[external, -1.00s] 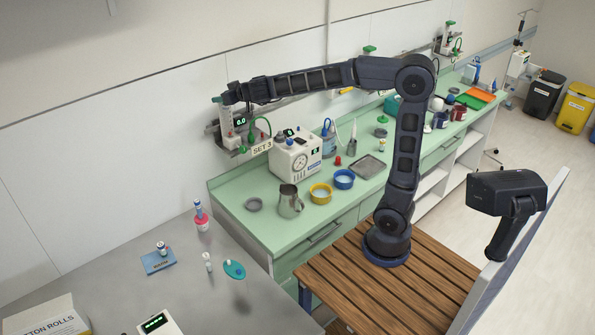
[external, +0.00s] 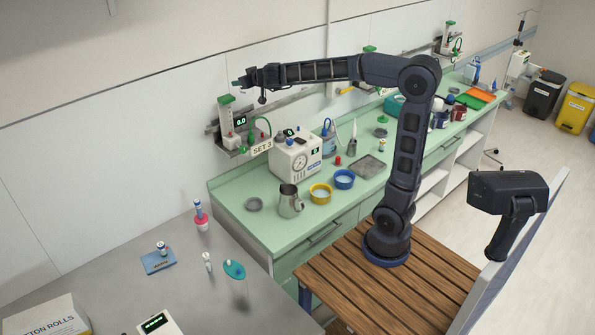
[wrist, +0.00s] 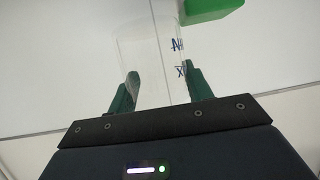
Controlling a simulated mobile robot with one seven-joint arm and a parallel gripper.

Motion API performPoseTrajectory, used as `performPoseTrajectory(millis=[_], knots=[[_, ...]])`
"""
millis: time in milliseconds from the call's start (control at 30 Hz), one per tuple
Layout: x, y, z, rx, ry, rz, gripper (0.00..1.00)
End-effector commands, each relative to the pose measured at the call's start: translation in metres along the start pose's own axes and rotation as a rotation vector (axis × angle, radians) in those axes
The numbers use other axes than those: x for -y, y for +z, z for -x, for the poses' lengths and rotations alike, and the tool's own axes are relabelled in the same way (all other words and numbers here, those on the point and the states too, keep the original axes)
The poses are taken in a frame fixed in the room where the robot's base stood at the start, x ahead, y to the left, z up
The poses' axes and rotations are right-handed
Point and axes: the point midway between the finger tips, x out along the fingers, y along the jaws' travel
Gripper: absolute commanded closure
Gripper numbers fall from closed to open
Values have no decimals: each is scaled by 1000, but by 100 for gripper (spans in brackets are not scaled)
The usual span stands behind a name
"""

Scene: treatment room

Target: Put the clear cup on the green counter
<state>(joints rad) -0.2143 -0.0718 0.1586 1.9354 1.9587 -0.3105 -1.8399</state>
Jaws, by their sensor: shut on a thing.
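The clear cup (wrist: 150,48) is between the two green fingers of my gripper (wrist: 161,75) in the wrist view. It is see-through, with dark blue handwriting on its right side. My gripper is shut on it. In the external view my gripper (external: 243,83) is high by the wall, just above and right of the top of the wall device; the cup is too faint to make out there. The green counter (external: 240,222) runs along the wall below and to the right of the gripper, with its near left end partly bare.
The wall device (external: 226,115) with a green top and display stands on a shelf below my gripper.

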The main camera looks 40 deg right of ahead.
Motion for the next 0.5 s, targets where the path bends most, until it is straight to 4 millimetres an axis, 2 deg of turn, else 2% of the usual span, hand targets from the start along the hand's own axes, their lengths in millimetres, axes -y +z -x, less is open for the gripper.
performPoseTrajectory(millis=[167, 500], knots=[[-50, 2, -16, 1, 71, -28, 73], [-196, 12, -38, 0, 266, -109, 73]])
